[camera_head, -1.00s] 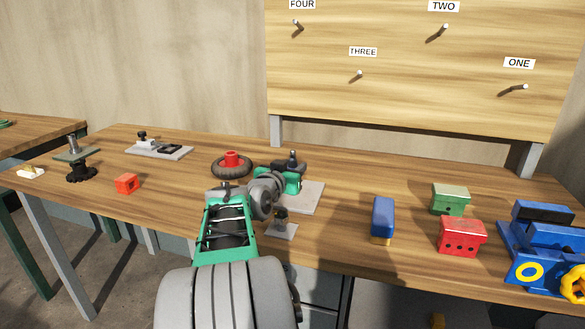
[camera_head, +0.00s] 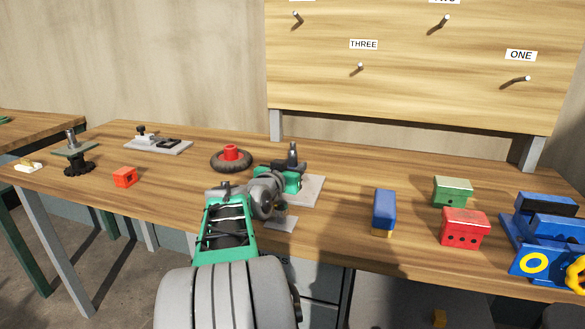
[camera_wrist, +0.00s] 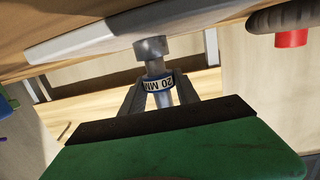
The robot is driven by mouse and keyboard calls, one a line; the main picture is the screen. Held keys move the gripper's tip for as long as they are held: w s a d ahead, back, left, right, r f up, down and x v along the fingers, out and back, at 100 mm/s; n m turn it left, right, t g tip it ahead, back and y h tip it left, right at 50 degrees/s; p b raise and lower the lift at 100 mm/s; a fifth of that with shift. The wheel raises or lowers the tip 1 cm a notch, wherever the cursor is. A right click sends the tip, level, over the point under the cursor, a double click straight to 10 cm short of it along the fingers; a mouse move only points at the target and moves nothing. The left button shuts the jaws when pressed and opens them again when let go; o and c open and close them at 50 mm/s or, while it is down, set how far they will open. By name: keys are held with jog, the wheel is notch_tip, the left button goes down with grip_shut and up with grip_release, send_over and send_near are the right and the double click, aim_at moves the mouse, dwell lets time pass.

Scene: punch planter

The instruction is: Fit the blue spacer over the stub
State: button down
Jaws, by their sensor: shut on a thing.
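The blue spacer (camera_wrist: 158,84) is a small ring with a white "20 MM" label, between my fingers in the wrist view. My gripper (camera_wrist: 168,90) is shut on it. The grey stub (camera_wrist: 155,68) shows on both sides of the ring, so the ring appears to be around it; how far it is seated is unclear. In the head view the stub (camera_head: 292,154) rises beyond my green gripper (camera_head: 288,180), which hides the spacer there. A grey plate (camera_head: 311,191) lies under them.
A black wheel with a red hub (camera_head: 231,159) lies just left of the gripper. A small grey plate (camera_head: 283,223) lies in front, partly hidden by my arm. A blue block (camera_head: 384,209), green box (camera_head: 452,191) and red box (camera_head: 464,229) stand right, with bare bench between.

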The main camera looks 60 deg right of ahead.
jog(key=shift+r+p, duration=2.3)
jog(key=shift+r, duration=2.7)
jog(key=shift+f+b, duration=0.1)
jog(key=shift+b, duration=0.85)
jog(key=shift+f+b, duration=3.7)
jog(key=shift+f, duration=0.45)
